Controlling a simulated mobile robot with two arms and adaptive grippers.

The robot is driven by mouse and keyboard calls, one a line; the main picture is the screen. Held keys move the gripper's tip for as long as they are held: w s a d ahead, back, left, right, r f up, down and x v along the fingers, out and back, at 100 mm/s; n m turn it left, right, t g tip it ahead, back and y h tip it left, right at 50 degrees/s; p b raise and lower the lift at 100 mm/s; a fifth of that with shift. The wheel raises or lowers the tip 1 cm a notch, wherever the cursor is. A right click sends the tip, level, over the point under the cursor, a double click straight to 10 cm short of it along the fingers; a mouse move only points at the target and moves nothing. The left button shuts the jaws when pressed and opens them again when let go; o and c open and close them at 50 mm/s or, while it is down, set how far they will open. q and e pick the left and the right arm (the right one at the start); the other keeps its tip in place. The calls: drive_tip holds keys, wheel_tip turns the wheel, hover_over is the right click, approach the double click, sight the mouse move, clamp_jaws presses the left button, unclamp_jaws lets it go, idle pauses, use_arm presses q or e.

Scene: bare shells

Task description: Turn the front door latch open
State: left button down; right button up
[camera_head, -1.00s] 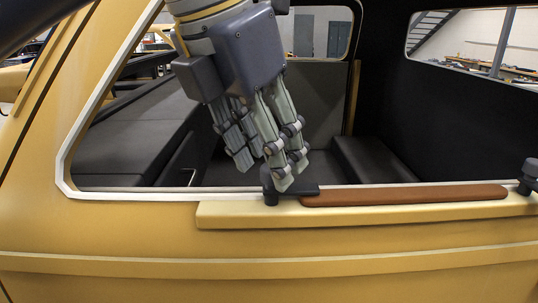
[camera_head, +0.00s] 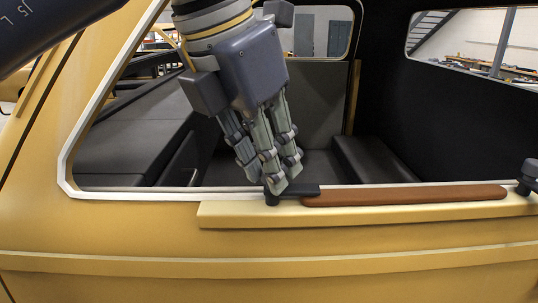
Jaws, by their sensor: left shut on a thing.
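A dark latch (camera_head: 305,189) sits on the window sill of the yellow vehicle body, at the left end of a brown strip. Its flat lever points right, along the sill. My left gripper (camera_head: 274,184) reaches down from the top, tilted. Its grey fingers are shut on the latch at the lever's left end and hide part of it. A second dark latch (camera_head: 528,176) stands at the right edge of the view, apart from the gripper. My right gripper is not in view.
The brown strip (camera_head: 405,196) lies on a raised yellow ledge (camera_head: 250,214) below the opening. A white frame (camera_head: 66,165) edges the opening on the left. Inside are dark seats (camera_head: 370,160) and panels. The space in front of the yellow panel is clear.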

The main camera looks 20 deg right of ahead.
use_arm(q)
drive_tip(key=m+p, duration=0.1)
drive_tip(key=m+g+p, duration=0.1)
drive_tip(key=m, duration=0.1)
drive_tip(key=m+g+p, duration=0.1)
drive_tip(key=m, duration=0.1)
drive_tip(key=shift+w+r+p, duration=0.15)
drive_tip(key=shift+r+p, duration=0.1)
drive_tip(key=shift+p, duration=0.05)
drive_tip(key=m+p, duration=0.2)
drive_tip(key=m+g+p, duration=0.1)
drive_tip(key=m, duration=0.1)
drive_tip(key=shift+w+m+g+p, duration=0.1)
drive_tip(key=shift+m+g+p, duration=0.2)
drive_tip(key=shift+p, duration=0.1)
drive_tip(key=m+p, duration=0.1)
drive_tip(key=m, duration=0.1)
drive_tip(key=m+g+p, duration=0.1)
drive_tip(key=m+p, duration=0.1)
drive_tip(key=shift+w+d+g+y, duration=0.1)
drive_tip(key=shift+g+y, duration=0.2)
drive_tip(key=m+y+p, duration=0.1)
drive_tip(key=m+p, duration=0.2)
drive_tip(key=m, duration=0.1)
drive_tip(key=shift+w+f+g, duration=0.1)
drive_tip(key=shift+g, duration=0.3)
drive_tip(key=shift+f+m+y, duration=0.1)
drive_tip(key=shift+m+y, duration=0.2)
drive_tip(key=shift+m, duration=0.1)
